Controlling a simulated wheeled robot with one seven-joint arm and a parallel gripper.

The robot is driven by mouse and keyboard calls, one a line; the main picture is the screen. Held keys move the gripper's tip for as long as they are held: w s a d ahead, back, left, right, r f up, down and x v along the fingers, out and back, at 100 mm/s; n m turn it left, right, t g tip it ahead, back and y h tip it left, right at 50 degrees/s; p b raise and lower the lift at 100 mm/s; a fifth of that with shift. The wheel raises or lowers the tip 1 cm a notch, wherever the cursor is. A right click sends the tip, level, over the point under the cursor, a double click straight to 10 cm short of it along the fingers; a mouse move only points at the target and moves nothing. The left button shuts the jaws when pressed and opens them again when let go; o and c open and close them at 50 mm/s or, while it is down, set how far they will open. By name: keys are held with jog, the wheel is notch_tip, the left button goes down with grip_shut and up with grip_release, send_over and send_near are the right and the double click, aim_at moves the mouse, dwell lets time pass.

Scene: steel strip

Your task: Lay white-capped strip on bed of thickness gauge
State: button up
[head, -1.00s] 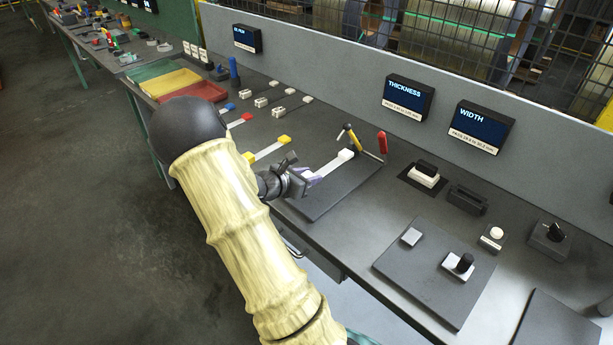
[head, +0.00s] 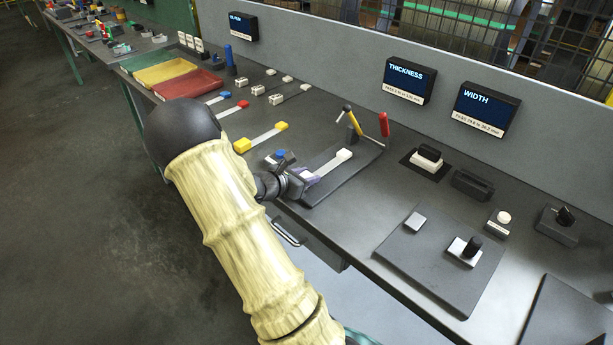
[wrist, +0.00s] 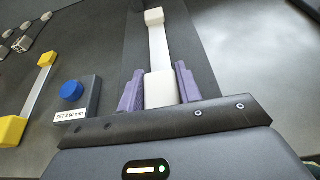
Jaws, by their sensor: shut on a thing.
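The white-capped strip (head: 325,168) is a pale metal strip with a white block at each end. My gripper (head: 303,176) is shut on its near white cap (wrist: 160,90), between two purple fingers in the wrist view. The far white cap (wrist: 154,16) points toward the gauge's upright parts. The strip is over the dark flat bed of the thickness gauge (head: 349,181), roughly in line with it. I cannot tell whether it touches the bed. A yellow-handled lever (head: 354,122) and a red handle (head: 384,124) stand at the bed's back end.
A block with a blue button (wrist: 72,91), labelled SET 3.00 mm, sits just left of the bed. A yellow-capped strip (head: 263,137) lies farther left. Blue- and red-capped strips and coloured trays (head: 165,75) are beyond. The width station plate (head: 437,257) is to the right.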

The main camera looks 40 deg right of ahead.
jog(key=shift+f+b, duration=0.25)
jog(key=shift+b, duration=0.05)
jog(key=o, duration=1.1)
jog(key=shift+o, duration=0.2)
jog(key=shift+a, duration=0.1)
jog(key=v, duration=1.7)
jog(key=shift+r+p, duration=0.2)
jog(key=shift+p, duration=0.25)
jog(key=shift+a, duration=0.1)
